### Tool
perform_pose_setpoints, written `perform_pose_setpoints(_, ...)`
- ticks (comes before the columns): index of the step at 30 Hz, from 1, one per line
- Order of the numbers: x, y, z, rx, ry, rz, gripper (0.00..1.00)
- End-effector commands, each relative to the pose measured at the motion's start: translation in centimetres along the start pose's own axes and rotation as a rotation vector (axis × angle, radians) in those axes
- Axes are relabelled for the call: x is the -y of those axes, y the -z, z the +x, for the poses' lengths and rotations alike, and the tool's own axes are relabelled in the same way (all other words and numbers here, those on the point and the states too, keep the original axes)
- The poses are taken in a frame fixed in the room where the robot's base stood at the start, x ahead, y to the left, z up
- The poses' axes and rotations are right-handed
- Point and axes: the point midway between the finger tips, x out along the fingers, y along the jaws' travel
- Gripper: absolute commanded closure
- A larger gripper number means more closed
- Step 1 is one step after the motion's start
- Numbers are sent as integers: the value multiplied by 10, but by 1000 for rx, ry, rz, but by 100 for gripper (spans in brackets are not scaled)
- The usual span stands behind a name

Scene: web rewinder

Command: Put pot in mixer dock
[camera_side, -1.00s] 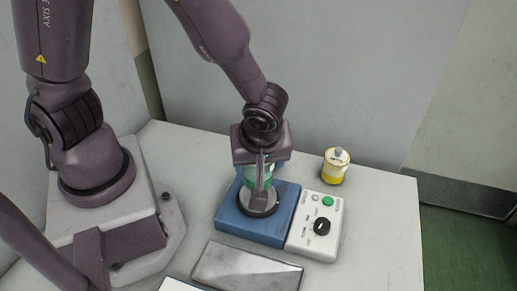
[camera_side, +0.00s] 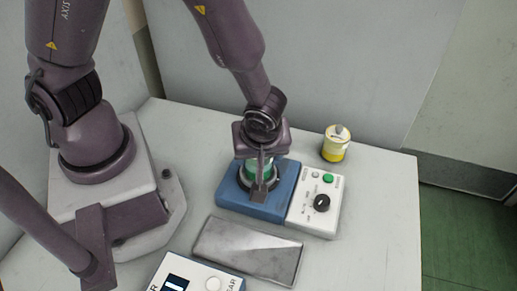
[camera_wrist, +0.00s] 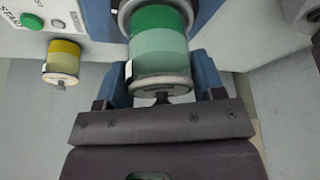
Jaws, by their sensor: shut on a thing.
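The pot is a green and pale-green cylinder with a light lid and a small knob, clear in the wrist view (camera_wrist: 158,55). In the side view, only part of its green side (camera_side: 266,170) shows behind my gripper. My gripper (camera_side: 259,190) points down over the blue mixer dock (camera_side: 238,203) and is shut on the pot, a finger on either side. The pot's lower end is at the dock's round ring (camera_wrist: 193,8). It looks upright within the ring; whether it rests on the bottom is hidden.
A control panel (camera_side: 328,187) with a black knob and green button adjoins the dock's right side. A yellow-and-white pot (camera_side: 336,146) stands behind the panel. A grey metal plate (camera_side: 249,250) and a white box (camera_side: 200,278) lie in front.

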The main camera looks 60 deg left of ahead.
Motion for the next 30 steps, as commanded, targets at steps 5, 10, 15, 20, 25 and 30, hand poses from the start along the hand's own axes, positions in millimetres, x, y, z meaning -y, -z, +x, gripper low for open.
perform_pose_setpoints(5, 0, -1, 2, 0, 0, 0, 65)
perform_pose_setpoints(10, 0, -2, 4, 0, 0, 0, 65)
perform_pose_setpoints(15, 0, -3, 7, -1, 0, 1, 65)
perform_pose_setpoints(20, 0, -3, 7, 0, 0, 0, 8)
perform_pose_setpoints(25, 0, -3, 7, 0, 0, 0, 8)
perform_pose_setpoints(30, 0, -3, 7, 0, 0, 0, 0)
